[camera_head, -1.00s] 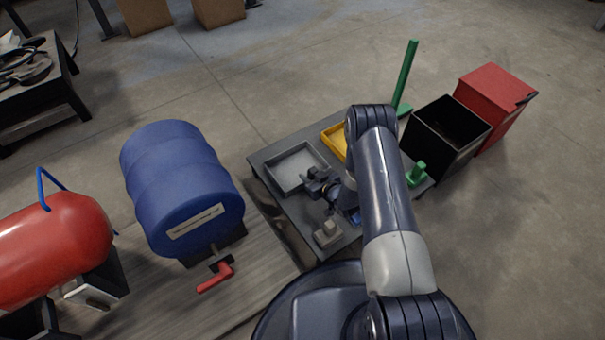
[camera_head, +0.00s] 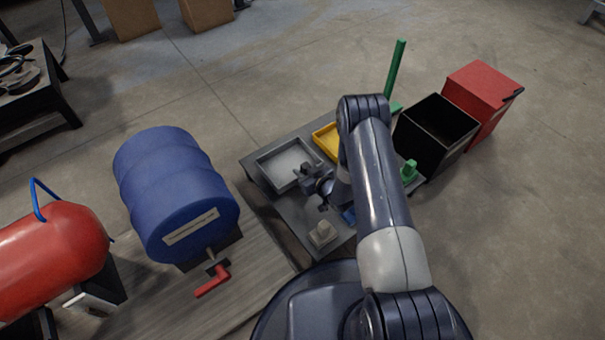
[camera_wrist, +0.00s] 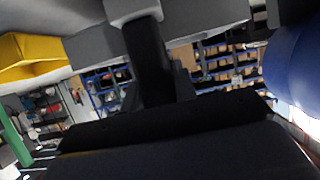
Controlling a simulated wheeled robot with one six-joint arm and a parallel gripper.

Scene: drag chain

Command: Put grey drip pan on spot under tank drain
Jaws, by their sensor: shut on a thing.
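The grey drip pan (camera_head: 270,181) is a shallow square tray over the left part of the dark grey table. It looks slightly raised and roughly level, and it looks empty. My gripper (camera_head: 309,176) is shut on its near right side; the arm hides part of the grip. In the wrist view, grey pan surfaces (camera_wrist: 88,46) show around the fingers. The blue tank (camera_head: 176,193) lies to the left, with a drain and red lever (camera_head: 213,281) on its near end. No marked spot under the drain can be made out.
A yellow tray (camera_head: 326,140) sits behind the pan, with a green post (camera_head: 395,70) farther right. A grey block (camera_head: 322,235) stands near the table's (camera_head: 296,222) front edge. Black (camera_head: 435,138) and red (camera_head: 483,98) bins stand right. A red tank (camera_head: 52,250) is far left.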

